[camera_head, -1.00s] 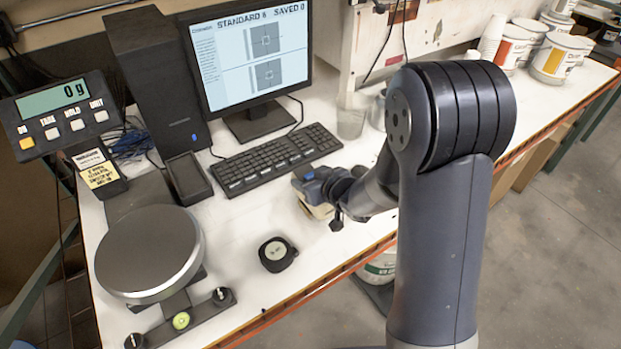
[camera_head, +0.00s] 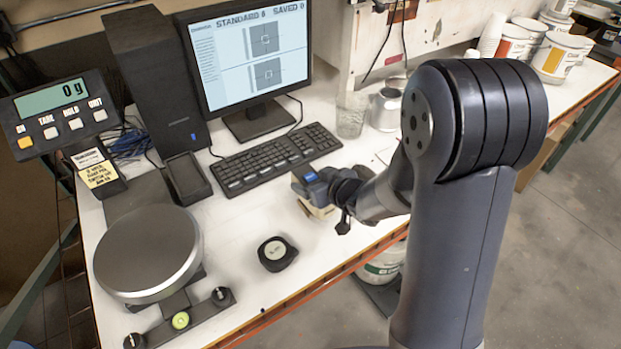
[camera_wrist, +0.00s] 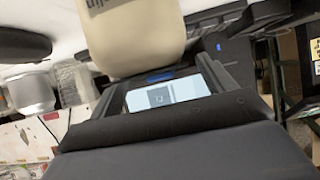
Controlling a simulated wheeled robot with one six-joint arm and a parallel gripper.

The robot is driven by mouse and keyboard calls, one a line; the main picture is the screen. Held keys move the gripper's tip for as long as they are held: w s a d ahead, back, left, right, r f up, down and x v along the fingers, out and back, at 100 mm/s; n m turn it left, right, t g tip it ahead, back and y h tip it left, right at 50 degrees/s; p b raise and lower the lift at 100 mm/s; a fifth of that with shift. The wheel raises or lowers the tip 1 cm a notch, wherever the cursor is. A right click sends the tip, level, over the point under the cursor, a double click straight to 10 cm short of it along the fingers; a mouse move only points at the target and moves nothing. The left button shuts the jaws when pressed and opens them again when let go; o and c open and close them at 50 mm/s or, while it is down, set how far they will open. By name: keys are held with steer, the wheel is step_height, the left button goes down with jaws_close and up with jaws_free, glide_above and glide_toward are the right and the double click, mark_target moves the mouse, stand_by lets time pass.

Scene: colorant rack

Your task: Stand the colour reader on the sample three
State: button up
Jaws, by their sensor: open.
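A small cream-coloured block-like device (camera_head: 318,210), perhaps the colour reader, is on the bench in front of the keyboard, partly hidden by my gripper (camera_head: 311,187). In the wrist view the cream body (camera_wrist: 135,35) fills the top centre, with part of a printed word on it. My gripper (camera_wrist: 160,80) is open, its two dark fingers at either side of the cream body's lower end. I cannot tell whether they touch it. A round black puck with a pale label (camera_head: 277,254) lies to the left of my gripper. I cannot make out which thing is sample three.
The keyboard (camera_head: 275,158) and monitor (camera_head: 250,55) stand behind my gripper. The scale (camera_head: 150,250) is at left. A glass jar (camera_head: 351,117) and metal jug (camera_head: 387,108) stand at the back. Bare bench lies around the puck, up to the orange front edge (camera_head: 330,275).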

steer(key=v, duration=0.9)
steer(key=shift+s+p, duration=0.15)
steer(key=shift+p, duration=0.15)
